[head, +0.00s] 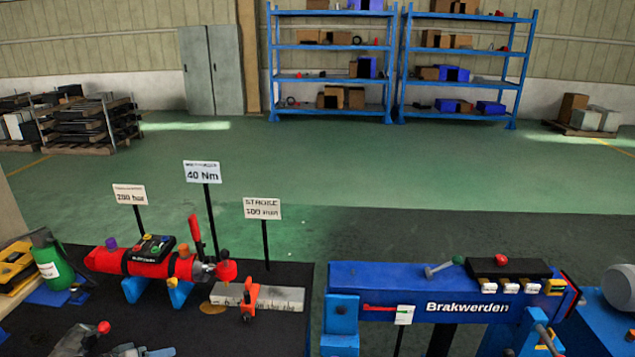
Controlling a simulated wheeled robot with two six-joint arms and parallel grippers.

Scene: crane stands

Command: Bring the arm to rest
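Neither of my grippers can be made out in the head view, and no arm of mine clearly shows. On the dark left bench (290,285), a red cylinder assembly (110,262) lies on blue cradles (178,293). A small black control box (152,248) with coloured buttons sits on it.
Signs reading 200 bar (130,194), 40 Nm (202,172) and 100 mm (262,208) stand on posts. A grey ruler block (280,298), an orange clamp (247,305) and a green bottle (50,262) are on the left bench. Open floor (330,170) lies behind, before blue shelves (330,78).

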